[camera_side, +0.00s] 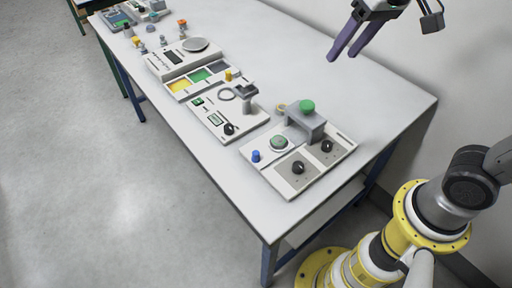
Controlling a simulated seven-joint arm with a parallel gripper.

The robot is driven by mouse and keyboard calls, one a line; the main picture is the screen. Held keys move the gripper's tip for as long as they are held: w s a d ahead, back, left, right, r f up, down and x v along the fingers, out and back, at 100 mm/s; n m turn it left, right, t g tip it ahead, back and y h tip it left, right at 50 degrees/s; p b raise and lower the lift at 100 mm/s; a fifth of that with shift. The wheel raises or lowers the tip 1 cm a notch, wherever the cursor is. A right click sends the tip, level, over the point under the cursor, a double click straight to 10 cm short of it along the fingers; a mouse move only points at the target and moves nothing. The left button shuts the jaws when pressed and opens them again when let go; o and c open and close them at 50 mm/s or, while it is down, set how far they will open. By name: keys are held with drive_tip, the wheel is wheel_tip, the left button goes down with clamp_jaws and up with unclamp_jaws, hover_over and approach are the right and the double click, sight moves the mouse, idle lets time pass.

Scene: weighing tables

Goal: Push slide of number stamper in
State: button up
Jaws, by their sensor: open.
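The number stamper appears to be the grey block with a round green top knob (307,107), standing on the nearest light panel (273,187). Its slide cannot be told apart clearly at this size; a round green-topped part (279,143) sits on the panel in front of the block. My gripper (343,57) is open and empty, with purple fingers pointing down. It is in the air above the table's back side, up and to the right of the block in the picture, apart from everything.
The nearest panel also bears black knobs (298,167) and a blue peg (255,156). Beyond it are a panel with a dark-topped post (247,93), a tray with coloured compartments (200,76), a scale plate (195,44) and several small weights. The table's back right (385,95) is clear.

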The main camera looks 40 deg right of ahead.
drive_tip(key=w+a+f+g, duration=0.1)
drive_tip(key=w+a+f, duration=0.2)
drive_tip(key=w+a, duration=0.2)
drive_tip(key=n+g, duration=0.2)
drive_tip(key=g, duration=0.1)
hover_over(255, 152)
wheel_tip(255, 152, down, 11)
drive_tip(key=shift+h, duration=0.3)
wheel_tip(255, 152, down, 13)
drive_tip(key=shift+s+f, duration=0.1)
clamp_jaws()
idle(0.5)
